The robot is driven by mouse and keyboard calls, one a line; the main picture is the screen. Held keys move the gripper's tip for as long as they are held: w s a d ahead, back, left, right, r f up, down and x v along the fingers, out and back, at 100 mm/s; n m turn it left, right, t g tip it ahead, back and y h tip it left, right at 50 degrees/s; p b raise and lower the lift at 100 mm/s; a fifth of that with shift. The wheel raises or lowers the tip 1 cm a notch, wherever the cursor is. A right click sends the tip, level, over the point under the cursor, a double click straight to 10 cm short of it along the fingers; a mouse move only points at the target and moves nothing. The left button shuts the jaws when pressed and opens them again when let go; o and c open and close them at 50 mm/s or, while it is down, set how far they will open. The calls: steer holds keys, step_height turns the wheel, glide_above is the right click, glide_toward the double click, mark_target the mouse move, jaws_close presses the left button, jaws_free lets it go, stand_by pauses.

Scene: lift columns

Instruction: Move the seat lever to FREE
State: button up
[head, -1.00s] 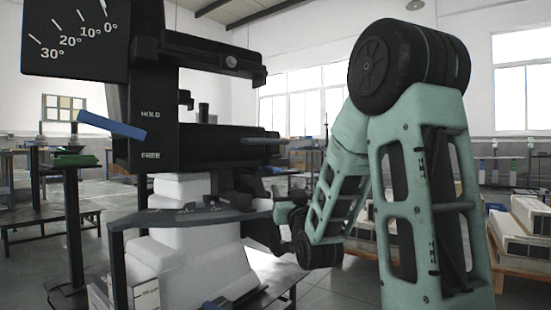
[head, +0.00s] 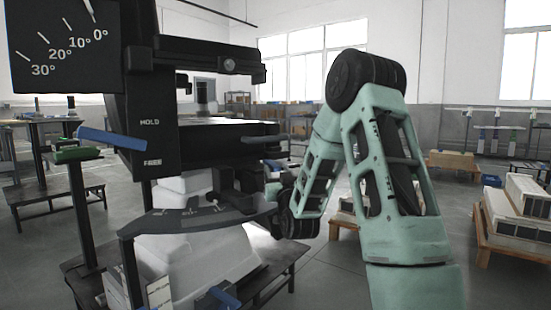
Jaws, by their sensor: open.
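A black machine housing (head: 152,100) at left carries a HOLD label with a FREE label below it. A blue-handled lever (head: 112,140) sticks out to the left beside these labels, sloping slightly down to the right. I cannot tell for certain that it is the seat lever. A second blue handle (head: 224,297) shows low at the bottom edge, partly cut off. My gripper (head: 232,188) is dark and small, below the housing and above the curved plate, at the left end of my green arm. It is open, appears empty and is apart from both blue handles. Its fingertips are hard to make out.
A curved dark plate with markings (head: 196,219) juts out below the housing. A green handle (head: 77,155) tops a post at left. A dial plate (head: 60,50) with degree marks hangs upper left. Pallets with boxes (head: 525,195) stand at right. Open floor lies between.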

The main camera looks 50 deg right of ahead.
mark_target(271, 165)
steer(key=shift+p+x, duration=0.35)
steer(key=shift+x, duration=1)
